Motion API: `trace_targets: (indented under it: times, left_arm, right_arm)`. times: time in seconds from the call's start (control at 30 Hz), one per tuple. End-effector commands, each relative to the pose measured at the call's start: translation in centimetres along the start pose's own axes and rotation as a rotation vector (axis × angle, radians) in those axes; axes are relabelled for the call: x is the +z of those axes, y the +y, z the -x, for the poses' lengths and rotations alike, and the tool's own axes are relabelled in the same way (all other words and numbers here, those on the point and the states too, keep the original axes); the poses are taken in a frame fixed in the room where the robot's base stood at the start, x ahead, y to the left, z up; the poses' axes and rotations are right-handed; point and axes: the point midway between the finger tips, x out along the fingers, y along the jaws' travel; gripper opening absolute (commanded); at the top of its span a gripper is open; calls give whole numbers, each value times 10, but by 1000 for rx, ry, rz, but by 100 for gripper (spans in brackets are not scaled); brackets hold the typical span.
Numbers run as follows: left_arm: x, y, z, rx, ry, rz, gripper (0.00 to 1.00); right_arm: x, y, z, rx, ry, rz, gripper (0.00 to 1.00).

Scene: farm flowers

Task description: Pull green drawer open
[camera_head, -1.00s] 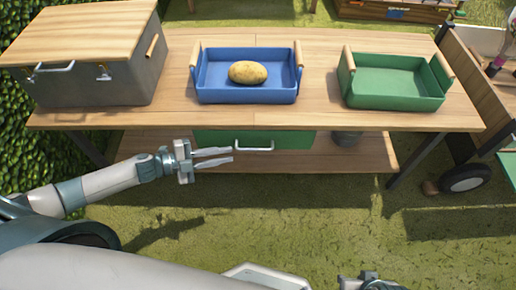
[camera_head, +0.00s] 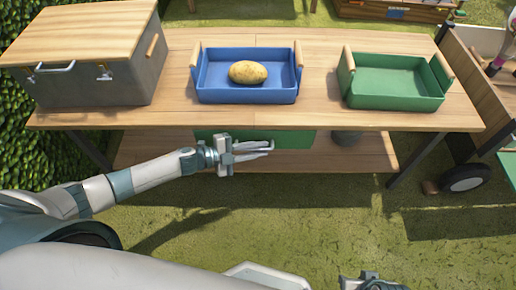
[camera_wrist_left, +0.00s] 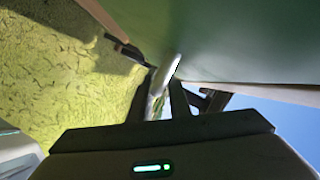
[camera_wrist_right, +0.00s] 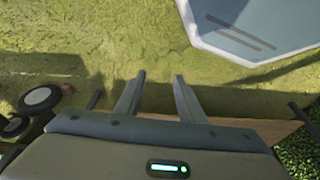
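The green drawer (camera_head: 297,139) is under the workbench top, and its front looks flush under the top. It also fills the upper right of the left wrist view (camera_wrist_left: 225,35). My left gripper (camera_head: 258,150) is at the drawer's pale handle, its fingers hiding most of it in the head view. In the left wrist view the handle (camera_wrist_left: 161,82) shows between the dark fingers, which look apart; contact cannot be told. My right gripper (camera_wrist_right: 158,85) is open and empty over the grass, far from the drawer.
On the workbench (camera_head: 320,117) stand a grey box with a wooden lid (camera_head: 105,85), a blue tray (camera_head: 247,95) holding a potato (camera_head: 248,72), and a green tray (camera_head: 395,97). A lower shelf (camera_head: 300,160) lies under the drawer. A wheeled cart (camera_head: 480,75) is at right. Grass in front is clear.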

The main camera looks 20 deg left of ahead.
Motion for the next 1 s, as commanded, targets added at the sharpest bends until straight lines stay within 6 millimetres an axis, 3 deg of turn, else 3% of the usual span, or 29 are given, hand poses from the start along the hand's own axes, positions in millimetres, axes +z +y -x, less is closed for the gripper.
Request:
trace_targets:
  times: [0.17,0.23,0.77,1.0]
  left_arm:
    - [0,0,0,0,0,0,17]
    - [0,0,0,0,0,0,0]
    - [-11,7,5,1,1,3,0]
    - [-37,25,17,2,-1,4,0]
  right_arm:
    - [-1,-1,0,-2,2,1,36]
    - [-1,-1,1,-2,3,1,36]
    - [2,3,7,9,-19,-2,36]
    - [4,4,-40,6,-34,-1,36]
